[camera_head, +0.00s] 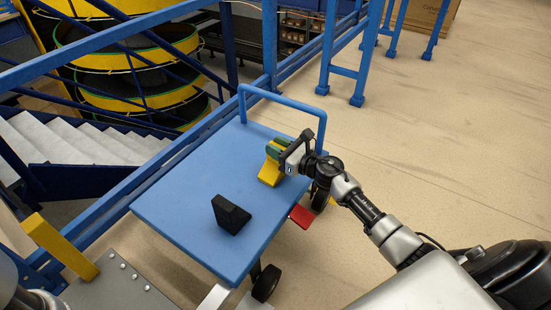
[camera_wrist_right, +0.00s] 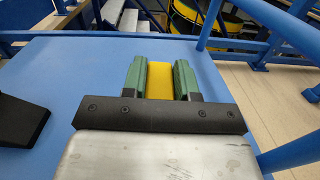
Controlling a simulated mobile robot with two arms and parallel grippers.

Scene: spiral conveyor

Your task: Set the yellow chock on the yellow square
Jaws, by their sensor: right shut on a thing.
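The yellow chock (camera_head: 269,173) is at the far right part of the blue cart top (camera_head: 180,215). My right gripper (camera_head: 279,152) is shut on it, with a green finger on each side. In the right wrist view the chock (camera_wrist_right: 160,80) shows between the green fingers of the right gripper (camera_wrist_right: 160,82). I cannot tell whether the chock touches the cart top or is just above it. My left gripper is not in view.
A black chock (camera_head: 230,214) stands on the cart top; part of it shows in the right wrist view (camera_wrist_right: 20,121). The cart's blue handle (camera_head: 283,97) rises behind the gripper. Blue railings and stairs (camera_head: 75,145) lie to the left. Open floor (camera_head: 450,160) lies to the right.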

